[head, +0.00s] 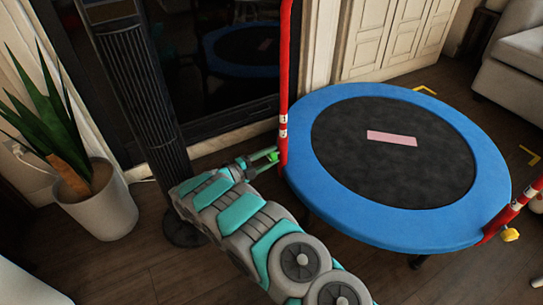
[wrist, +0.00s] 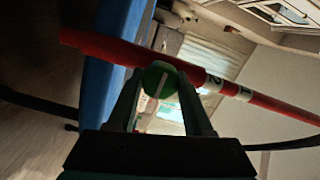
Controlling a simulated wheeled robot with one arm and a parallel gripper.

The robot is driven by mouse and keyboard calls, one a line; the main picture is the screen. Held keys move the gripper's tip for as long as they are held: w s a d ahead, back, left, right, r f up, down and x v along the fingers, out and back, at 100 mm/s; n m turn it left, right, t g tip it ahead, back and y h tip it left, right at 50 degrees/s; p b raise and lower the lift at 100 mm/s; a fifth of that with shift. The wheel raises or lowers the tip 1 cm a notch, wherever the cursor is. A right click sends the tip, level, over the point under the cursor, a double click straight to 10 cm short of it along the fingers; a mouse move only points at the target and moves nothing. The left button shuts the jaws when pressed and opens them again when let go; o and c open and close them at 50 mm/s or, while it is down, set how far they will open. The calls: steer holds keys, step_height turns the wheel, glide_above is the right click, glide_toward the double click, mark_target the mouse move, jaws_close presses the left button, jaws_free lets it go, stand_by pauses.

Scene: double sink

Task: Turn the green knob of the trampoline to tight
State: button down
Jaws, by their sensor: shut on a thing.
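The trampoline (head: 330,185) has a blue padded rim and a black mat, and stands on the wood floor at the right of the head view. Its upright red pole (head: 285,70) rises at the rim's left side, with white marked bands. The green knob (head: 272,156) sits on this pole. In the wrist view the green knob (wrist: 158,80) shows a pale line across its face, beside the red pole (wrist: 105,47) with its white number labels. My gripper (head: 265,160) is shut on the green knob, one finger on each side. The knob's far side is hidden.
A pink rectangle (head: 392,138) lies on the mat. A yellow knob (head: 510,235) is on another red pole at right. A dark tower fan (head: 140,90) and a potted plant (head: 105,205) stand left of my arm. A sofa (head: 515,65) is at far right.

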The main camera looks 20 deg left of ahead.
steer(key=shift+r, duration=0.15)
steer(key=shift+c, duration=1.5)
jaws_free()
steer(key=v, duration=0.7)
steer(key=shift+s+a+p, duration=0.2)
steer(key=shift+s+p, duration=0.15)
